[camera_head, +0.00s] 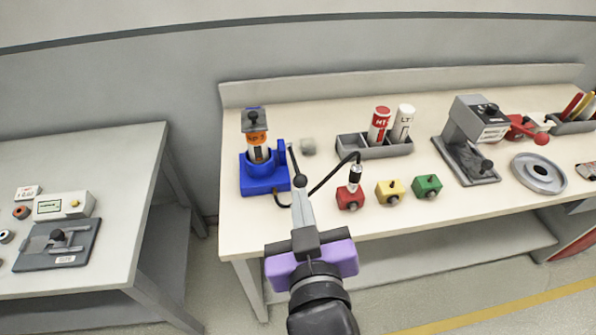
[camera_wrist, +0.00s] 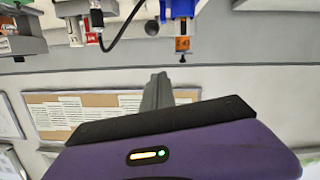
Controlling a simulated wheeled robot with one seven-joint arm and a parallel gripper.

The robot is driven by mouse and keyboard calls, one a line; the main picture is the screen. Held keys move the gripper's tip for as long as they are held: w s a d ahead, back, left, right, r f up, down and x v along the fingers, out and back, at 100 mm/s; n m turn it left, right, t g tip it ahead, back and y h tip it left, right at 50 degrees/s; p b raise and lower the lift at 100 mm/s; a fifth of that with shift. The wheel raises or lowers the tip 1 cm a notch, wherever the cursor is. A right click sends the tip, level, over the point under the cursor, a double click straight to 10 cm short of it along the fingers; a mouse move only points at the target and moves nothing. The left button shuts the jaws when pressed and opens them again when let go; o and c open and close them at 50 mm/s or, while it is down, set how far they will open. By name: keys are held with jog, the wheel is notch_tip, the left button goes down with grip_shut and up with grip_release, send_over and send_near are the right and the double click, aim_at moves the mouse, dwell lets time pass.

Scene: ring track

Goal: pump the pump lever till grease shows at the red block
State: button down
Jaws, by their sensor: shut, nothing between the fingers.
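The blue grease pump (camera_head: 262,174) stands at the left end of the bench, with an orange-labelled cartridge (camera_head: 257,140) upright in it. Its thin dark pump lever (camera_head: 294,161) ends in a round knob (camera_head: 300,181). The red block (camera_head: 350,199) sits to the right with a hose coupler (camera_head: 354,177) on top. I see no grease on it at this size. My gripper (camera_head: 299,192) is shut and empty, its fingertips at the lever knob; I cannot tell if they touch. The wrist view shows the pump (camera_wrist: 183,9) and its cartridge (camera_wrist: 183,44) upside down, beyond the fingers.
A black hose (camera_head: 330,177) loops between pump and red block. Yellow (camera_head: 390,191) and green (camera_head: 427,186) blocks stand to the right. Behind is a grey tray (camera_head: 372,149) with red and white cartridges. A grey press (camera_head: 470,140) stands farther right. A second table (camera_head: 110,165) is at left.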

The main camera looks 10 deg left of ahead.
jog(key=shift+w, duration=0.1)
dwell(0.3)
jog(key=p, duration=0.2)
send_over(300, 181)
jog(key=s, duration=0.2)
jog(key=f, duration=0.2)
notch_tip(300, 181, down, 3)
jog(key=shift+w+f, duration=0.1)
jog(key=shift+w, duration=0.05)
jog(key=shift+f, duration=0.45)
jog(key=shift+f, duration=0.1)
